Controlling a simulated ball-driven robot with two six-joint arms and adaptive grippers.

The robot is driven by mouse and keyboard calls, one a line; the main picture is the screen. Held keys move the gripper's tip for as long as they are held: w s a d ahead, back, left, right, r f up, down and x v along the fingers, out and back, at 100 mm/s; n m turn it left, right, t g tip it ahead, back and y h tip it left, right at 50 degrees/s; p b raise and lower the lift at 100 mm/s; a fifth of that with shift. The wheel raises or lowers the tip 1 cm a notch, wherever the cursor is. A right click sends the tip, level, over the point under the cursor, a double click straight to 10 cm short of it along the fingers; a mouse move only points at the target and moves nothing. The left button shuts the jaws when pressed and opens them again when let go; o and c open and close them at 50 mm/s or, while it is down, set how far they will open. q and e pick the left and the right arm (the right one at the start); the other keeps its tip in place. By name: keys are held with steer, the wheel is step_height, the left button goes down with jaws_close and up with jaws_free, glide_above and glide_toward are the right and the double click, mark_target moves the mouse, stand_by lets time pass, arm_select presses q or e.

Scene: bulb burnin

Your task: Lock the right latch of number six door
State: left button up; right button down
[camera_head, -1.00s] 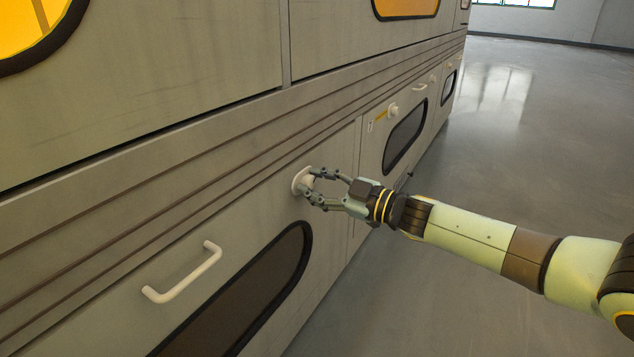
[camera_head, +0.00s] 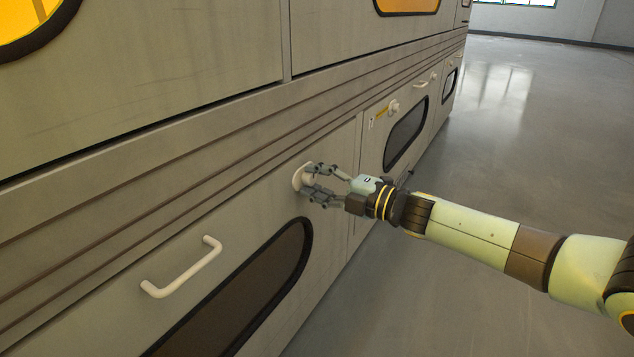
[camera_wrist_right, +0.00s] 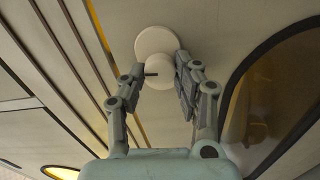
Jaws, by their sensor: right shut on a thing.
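The near lower door (camera_head: 257,239) has a white round latch knob (camera_head: 299,178) near its upper right corner. No door number is readable in these views. My right gripper (camera_head: 315,180) reaches in from the right and is shut on the latch knob. In the right wrist view, the knob (camera_wrist_right: 155,72) and its round base show between the two fingers (camera_wrist_right: 160,88) of my right gripper. The door sits flush with the cabinet front. My left gripper is not in view.
A white bar handle (camera_head: 182,270) and a dark oval window (camera_head: 240,295) are on the same door. Further along, another lower door has a knob (camera_head: 393,107) with a yellow mark and a dark window (camera_head: 406,134). Open grey floor (camera_head: 520,130) lies to the right.

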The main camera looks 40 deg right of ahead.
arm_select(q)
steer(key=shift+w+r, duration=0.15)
arm_select(e)
steer(key=shift+f+n, duration=0.1)
steer(key=shift+n, duration=0.5)
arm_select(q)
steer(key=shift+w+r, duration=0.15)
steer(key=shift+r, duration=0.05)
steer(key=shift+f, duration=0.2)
arm_select(e)
steer(key=c, duration=1)
jaws_free()
steer(key=shift+o, duration=0.2)
steer(key=v, duration=1.2)
